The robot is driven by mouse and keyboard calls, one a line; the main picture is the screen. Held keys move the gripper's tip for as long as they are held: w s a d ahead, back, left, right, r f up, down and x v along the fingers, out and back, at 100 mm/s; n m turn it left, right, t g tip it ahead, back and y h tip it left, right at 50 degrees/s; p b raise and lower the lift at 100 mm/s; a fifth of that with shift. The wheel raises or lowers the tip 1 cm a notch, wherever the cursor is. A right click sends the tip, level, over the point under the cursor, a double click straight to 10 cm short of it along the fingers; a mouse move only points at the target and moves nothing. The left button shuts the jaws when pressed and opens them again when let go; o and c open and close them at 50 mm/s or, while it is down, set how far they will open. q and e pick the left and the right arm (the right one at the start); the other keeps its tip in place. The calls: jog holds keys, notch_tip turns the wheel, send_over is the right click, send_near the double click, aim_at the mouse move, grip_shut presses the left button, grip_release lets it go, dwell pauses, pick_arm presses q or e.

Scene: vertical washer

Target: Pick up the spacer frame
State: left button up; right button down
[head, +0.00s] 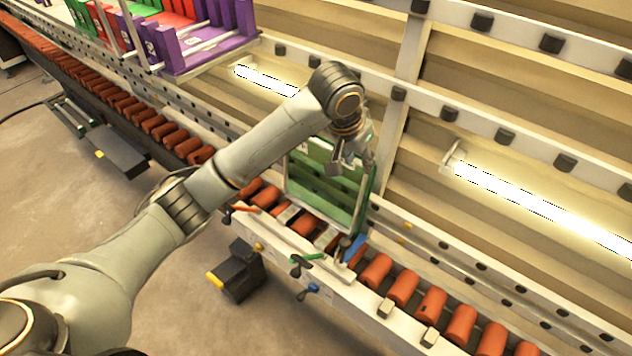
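A rectangular frame with pale edges and a green, see-through middle (318,188) stands on the roller conveyor, leaning back toward the machine wall. It is the thing in view that best fits the spacer frame. My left gripper (351,163) points down at its upper right corner. One finger shows in front of the pane and the other at its right edge. The fingers look apart, but I cannot tell whether they press on the frame. The gripper and wrist hide that corner. My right gripper is not in view.
Orange rollers (402,288) run along the conveyor. Small green and blue clamps (310,259) sit on the rail in front of the frame. A purple rack (212,48) with red and green slots stands at the upper left. Lit tubes (540,208) line the wall. The floor at left is mostly clear.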

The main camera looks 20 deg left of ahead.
aim_at(364, 177)
pick_arm(q)
jog(key=x, duration=0.4)
jog(key=w+x, duration=0.1)
jog(key=x, duration=0.2)
jog(key=p+x, duration=0.1)
jog(key=x, duration=0.3)
jog(key=shift+w+a, duration=0.3)
jog(key=shift+w, duration=0.2)
grip_shut()
